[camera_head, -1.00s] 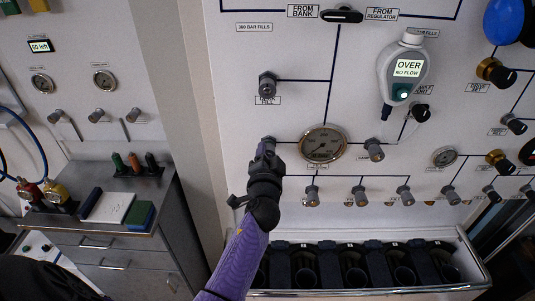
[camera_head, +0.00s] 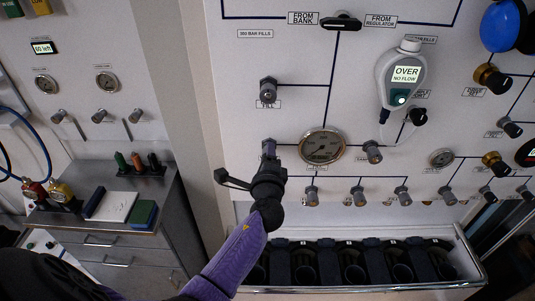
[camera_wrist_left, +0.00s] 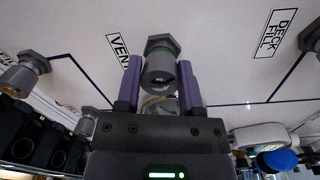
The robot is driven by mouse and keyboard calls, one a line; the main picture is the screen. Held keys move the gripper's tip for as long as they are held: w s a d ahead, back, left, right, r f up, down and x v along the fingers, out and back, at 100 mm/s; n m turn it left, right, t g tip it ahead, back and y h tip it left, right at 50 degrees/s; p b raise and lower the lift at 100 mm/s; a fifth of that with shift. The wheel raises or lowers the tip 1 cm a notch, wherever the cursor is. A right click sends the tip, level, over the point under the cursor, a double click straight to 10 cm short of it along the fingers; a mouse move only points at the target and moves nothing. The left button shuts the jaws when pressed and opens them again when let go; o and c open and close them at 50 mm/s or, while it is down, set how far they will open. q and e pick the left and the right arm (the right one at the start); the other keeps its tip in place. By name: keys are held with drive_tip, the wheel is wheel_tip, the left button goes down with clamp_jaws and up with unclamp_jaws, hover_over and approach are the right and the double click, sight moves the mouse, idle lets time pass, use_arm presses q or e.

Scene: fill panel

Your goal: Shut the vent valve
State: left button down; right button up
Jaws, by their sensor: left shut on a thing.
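The vent valve (camera_wrist_left: 158,68) is a grey metal knob with a green ring at its base, on the white panel beside a label reading VENT. In the left wrist view it sits between the two purple fingers of my left gripper (camera_wrist_left: 160,84), which is shut on it. In the head view my left gripper (camera_head: 268,158) reaches the panel left of a round gauge (camera_head: 322,146) and mostly hides the valve. My right gripper is not in view.
Another valve (camera_head: 268,91) sits above my gripper. More small knobs (camera_head: 312,195) line the panel below the gauge. A handheld meter (camera_head: 402,75) reading OVER NO FLOW hangs at the upper right. A rack of black cylinder holders (camera_head: 350,265) stands below.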

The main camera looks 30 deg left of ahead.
use_arm(q)
drive_tip(key=m+p, duration=0.1)
drive_tip(key=m, duration=0.4)
drive_tip(key=shift+r, duration=0.1)
idle(0.5)
drive_tip(key=shift+c, duration=1.2)
unclamp_jaws()
drive_tip(key=v, duration=1)
drive_tip(key=shift+d, duration=0.15)
drive_tip(key=shift+w, duration=0.1)
